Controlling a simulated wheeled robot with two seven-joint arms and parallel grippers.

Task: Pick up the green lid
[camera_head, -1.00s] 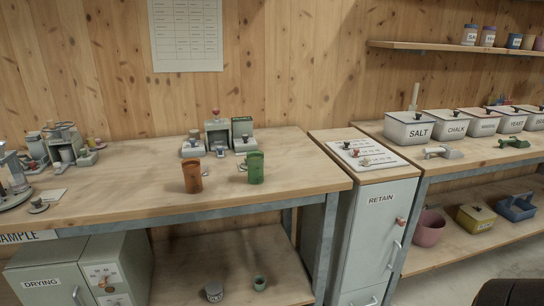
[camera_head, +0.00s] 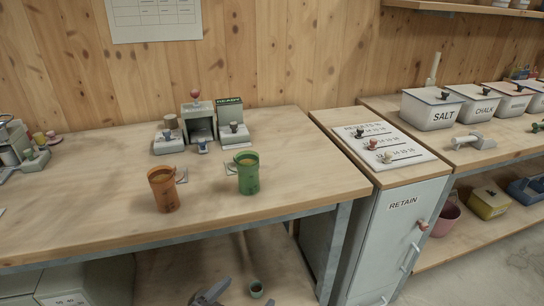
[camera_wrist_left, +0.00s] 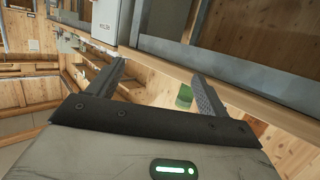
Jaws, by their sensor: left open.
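I cannot make out a green lid for certain. A small green round thing with a dark opening or top (camera_head: 257,289) stands on the lower shelf under the left bench; I cannot tell whether it is a lid. A green cup (camera_head: 248,173) stands upright on the bench, right of an orange cup (camera_head: 163,189). My right gripper is out of view.
The RETAIN cabinet (camera_head: 400,235) stands right of the bench, with a white board (camera_head: 400,155) on top. Lidded white bins (camera_head: 431,110) stand at right. The bench front (camera_head: 200,243) overhangs the lower shelf.

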